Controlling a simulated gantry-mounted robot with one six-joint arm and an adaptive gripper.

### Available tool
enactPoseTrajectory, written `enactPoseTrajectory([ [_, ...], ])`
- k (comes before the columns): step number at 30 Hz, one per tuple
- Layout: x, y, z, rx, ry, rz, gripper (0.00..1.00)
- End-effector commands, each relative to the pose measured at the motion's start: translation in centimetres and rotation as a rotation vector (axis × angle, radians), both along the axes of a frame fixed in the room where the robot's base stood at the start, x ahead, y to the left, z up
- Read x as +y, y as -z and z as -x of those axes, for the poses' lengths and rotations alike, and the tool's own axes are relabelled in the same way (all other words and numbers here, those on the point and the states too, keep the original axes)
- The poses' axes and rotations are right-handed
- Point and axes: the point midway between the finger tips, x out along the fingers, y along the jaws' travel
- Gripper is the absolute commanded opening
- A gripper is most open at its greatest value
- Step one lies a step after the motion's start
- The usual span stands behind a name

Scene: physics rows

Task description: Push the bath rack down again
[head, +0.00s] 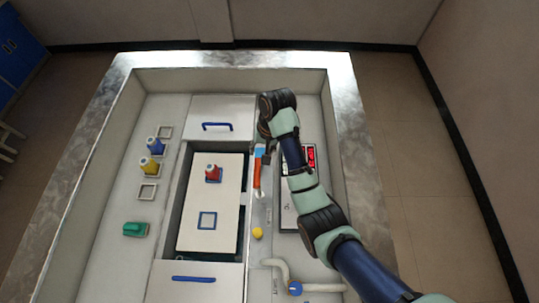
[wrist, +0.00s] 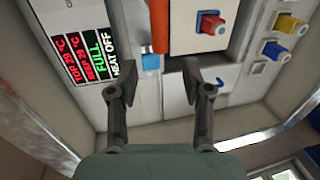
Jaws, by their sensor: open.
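The bath rack seems to be the flat cream plate (head: 225,235) set in the grey-walled bath in the middle of the bench. Along the bath's right side runs an orange bar (head: 257,177) with a light blue end (head: 260,150). My gripper (head: 263,138) is at that blue end, partly hidden by my arm. In the wrist view my gripper (wrist: 158,72) is open, and the blue end (wrist: 151,62) shows between the fingertips. I cannot tell whether they touch it.
White covers with blue handles (head: 217,126) (head: 194,279) lie at both ends of the bath. Blue (head: 154,145) and yellow (head: 150,165) bottles and a green item (head: 135,229) stand left. A display (wrist: 90,45) reads FULL and HEAT OFF. A yellow knob (head: 257,233) and pipe (head: 280,268) are near front.

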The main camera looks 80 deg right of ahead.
Motion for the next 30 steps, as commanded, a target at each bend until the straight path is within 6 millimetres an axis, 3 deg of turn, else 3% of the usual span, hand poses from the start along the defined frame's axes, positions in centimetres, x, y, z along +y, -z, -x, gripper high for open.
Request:
enactPoseTrajectory([
  [10, 0.4, 6.0, -1.1, 0.002, -0.001, -0.001, 0.5],
  [15, 0.4, 7.1, -1.3, 0.001, -0.002, 0.001, 0.5],
  [21, 0.4, 7.1, -1.4, 0.001, -0.002, 0.002, 0.5],
  [30, 0.4, 7.1, -1.4, 0.001, -0.002, 0.002, 0.01],
])
